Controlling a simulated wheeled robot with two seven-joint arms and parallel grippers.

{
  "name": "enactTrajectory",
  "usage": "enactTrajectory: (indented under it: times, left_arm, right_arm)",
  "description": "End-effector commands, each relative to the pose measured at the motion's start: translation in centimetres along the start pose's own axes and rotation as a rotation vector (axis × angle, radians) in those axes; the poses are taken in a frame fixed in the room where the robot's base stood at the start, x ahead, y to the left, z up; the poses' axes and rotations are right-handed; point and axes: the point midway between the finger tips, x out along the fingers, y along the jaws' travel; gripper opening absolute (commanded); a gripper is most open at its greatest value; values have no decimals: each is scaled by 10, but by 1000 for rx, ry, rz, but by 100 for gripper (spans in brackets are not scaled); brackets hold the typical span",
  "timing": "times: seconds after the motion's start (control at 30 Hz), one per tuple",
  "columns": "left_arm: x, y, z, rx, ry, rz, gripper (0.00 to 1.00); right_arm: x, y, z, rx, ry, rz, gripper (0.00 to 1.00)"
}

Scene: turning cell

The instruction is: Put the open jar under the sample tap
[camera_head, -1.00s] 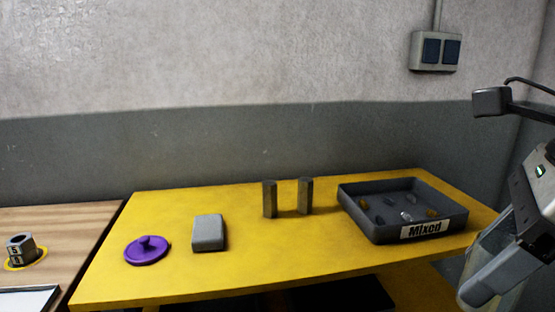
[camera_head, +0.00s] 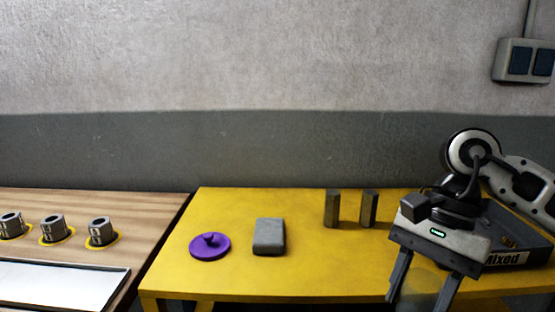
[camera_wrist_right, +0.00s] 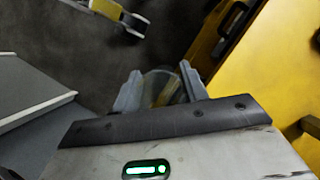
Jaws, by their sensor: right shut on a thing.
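My right gripper (camera_head: 422,292) points down in front of the right part of the yellow table. It is shut on a clear, see-through jar (camera_head: 424,279), whose lower part is cut off by the frame edge. In the right wrist view the jar (camera_wrist_right: 160,88) sits between the two fingers of the gripper (camera_wrist_right: 160,90), with yellow showing through it. A purple lid with a knob (camera_head: 210,246) lies apart on the yellow table. No sample tap shows in these views. My left gripper is not in view.
The yellow table (camera_head: 310,275) holds a grey block (camera_head: 269,237), two upright metal pieces (camera_head: 332,208) and a tray marked "Mixed" (camera_head: 507,259), partly behind my arm. A wooden table (camera_head: 110,205) at left carries several numbered metal parts (camera_head: 53,228) and a pale plate (camera_head: 60,285).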

Motion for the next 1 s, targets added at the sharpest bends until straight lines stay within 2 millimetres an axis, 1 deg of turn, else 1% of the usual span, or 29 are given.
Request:
enactTrajectory:
  times: [0.03,0.2,0.3,0.4,0.5,0.6,1.0]
  left_arm:
    - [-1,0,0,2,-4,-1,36]
    - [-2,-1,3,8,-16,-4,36]
    - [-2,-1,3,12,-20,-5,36]
    - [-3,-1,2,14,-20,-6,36]
    - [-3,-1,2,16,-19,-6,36]
    - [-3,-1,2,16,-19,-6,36]
    - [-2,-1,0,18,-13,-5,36]
  right_arm:
    - [11,-9,-2,-105,-2,49,22]
    - [51,-27,-16,-463,2,197,22]
    - [68,-32,-23,-630,3,264,22]
    - [81,-34,-29,-751,3,313,22]
    - [88,-36,-33,-827,3,342,22]
    - [91,-36,-35,-858,4,354,22]
    - [93,-35,-34,-864,-1,354,22]
